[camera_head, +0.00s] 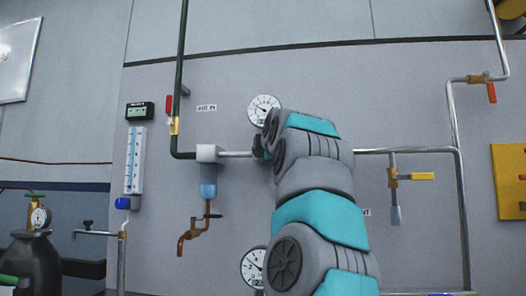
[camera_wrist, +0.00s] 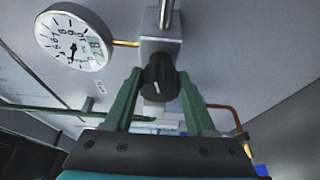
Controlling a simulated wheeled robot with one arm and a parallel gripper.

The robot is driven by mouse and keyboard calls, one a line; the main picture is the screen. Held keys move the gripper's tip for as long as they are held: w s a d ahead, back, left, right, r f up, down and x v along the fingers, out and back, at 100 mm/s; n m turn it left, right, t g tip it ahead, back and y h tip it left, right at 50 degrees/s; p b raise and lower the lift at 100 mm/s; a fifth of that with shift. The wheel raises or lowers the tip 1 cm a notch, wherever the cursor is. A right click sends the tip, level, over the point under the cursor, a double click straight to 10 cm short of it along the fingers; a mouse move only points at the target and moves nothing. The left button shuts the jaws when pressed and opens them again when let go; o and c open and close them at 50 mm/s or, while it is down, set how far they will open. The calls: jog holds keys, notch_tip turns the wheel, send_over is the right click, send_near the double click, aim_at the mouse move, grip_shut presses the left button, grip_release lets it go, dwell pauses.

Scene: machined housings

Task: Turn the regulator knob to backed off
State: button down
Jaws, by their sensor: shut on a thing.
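The regulator knob (camera_wrist: 158,72) is dark, with a pale line on its front. In the wrist view it sits below a grey metal block (camera_wrist: 160,48). My gripper (camera_wrist: 159,78) has its two green fingers on either side of the knob, shut on it. In the head view, my teal and grey arm hides the knob and the gripper. A round white gauge (camera_wrist: 72,38) is beside the block in the wrist view; a gauge also shows just above my arm in the head view (camera_head: 264,108).
A filter with a blue bowl (camera_head: 208,180) hangs left of my arm. A lower gauge (camera_head: 253,267) is close to my arm. Pipes with a yellow-handled valve (camera_head: 415,176) run to the right. A dark cylinder (camera_head: 36,262) stands at the lower left.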

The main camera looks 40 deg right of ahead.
jog(key=shift+w+f+n, duration=0.1)
jog(key=shift+n, duration=0.4)
dwell(0.3)
jog(key=shift+c, duration=1.2)
grip_release()
jog(key=b+v, duration=0.2)
jog(key=v, duration=0.6)
